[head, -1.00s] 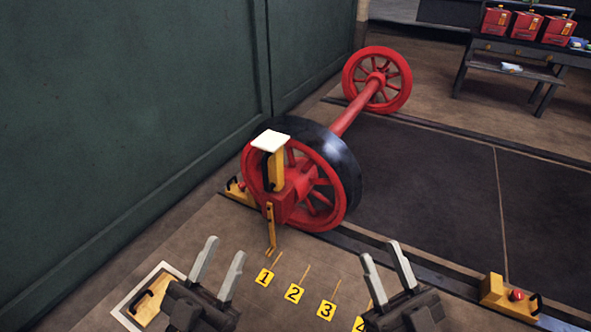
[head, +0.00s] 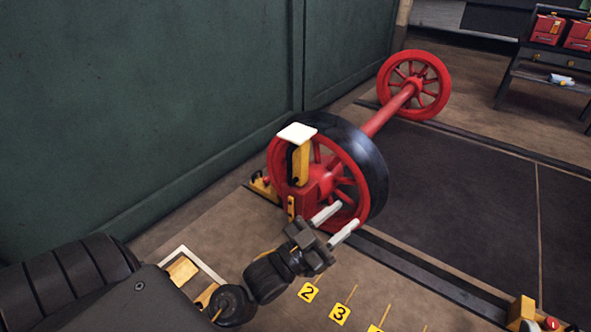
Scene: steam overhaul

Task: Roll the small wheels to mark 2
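The red spoked wheelset stands upright on the rail, with its near wheel (head: 377,180) dark-rimmed, its red axle (head: 388,111) running back and its far wheel (head: 437,92) behind. A red box with a yellow handle (head: 302,165) and white plate (head: 297,133) sits at the near wheel's face. My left gripper (head: 334,224) is open and empty, its pale fingers in front of the near wheel's lower part; contact cannot be told. Floor mark 2 (head: 308,292) shows below the gripper. Mark 1 and the yellow pointer's lower end are hidden behind my arm. My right gripper is out of view.
A yellow chock (head: 263,188) sits left of the near wheel; another yellow block with a red knob (head: 525,311) is at lower right. Mark 3 (head: 340,314) lies right of mark 2. The green wall (head: 150,100) bounds the left. A bench (head: 545,75) holds red boxes.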

